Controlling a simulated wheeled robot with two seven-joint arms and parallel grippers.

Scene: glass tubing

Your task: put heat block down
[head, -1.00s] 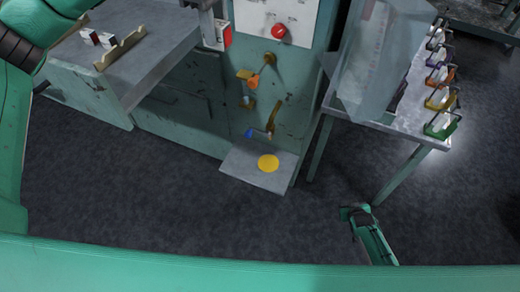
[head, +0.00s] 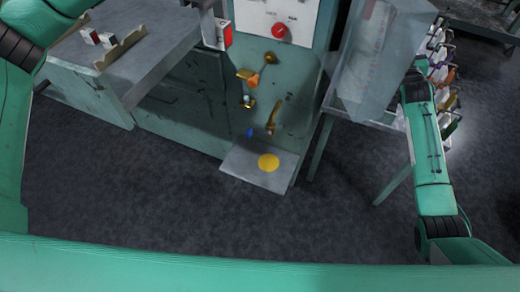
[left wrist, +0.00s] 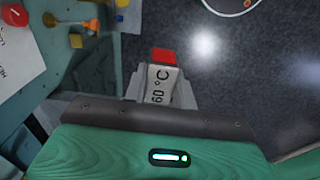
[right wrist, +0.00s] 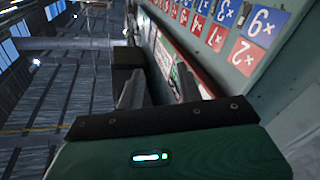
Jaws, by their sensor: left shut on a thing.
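My left gripper (left wrist: 160,88) is shut on a heat block (left wrist: 160,72), a white block with a red end, marked "60 °C" in the left wrist view. In the head view the held block (head: 222,36) is at the top centre, beside the front of the green machine, and the gripper is mostly cut off by the top edge. Two similar red and white blocks (head: 90,36) (head: 107,41) stand on the grey bench at upper left. My right gripper (right wrist: 158,88) is open, its fingers apart in the right wrist view; it is hidden in the head view.
The grey bench top (head: 150,50) has a notched tan rack (head: 119,50). A plate with a yellow disc (head: 268,162) juts from the machine's foot. A red knob (head: 279,30) is on its panel. A number board (right wrist: 230,45) is near my right gripper. Coloured holders (head: 444,73) line the right table.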

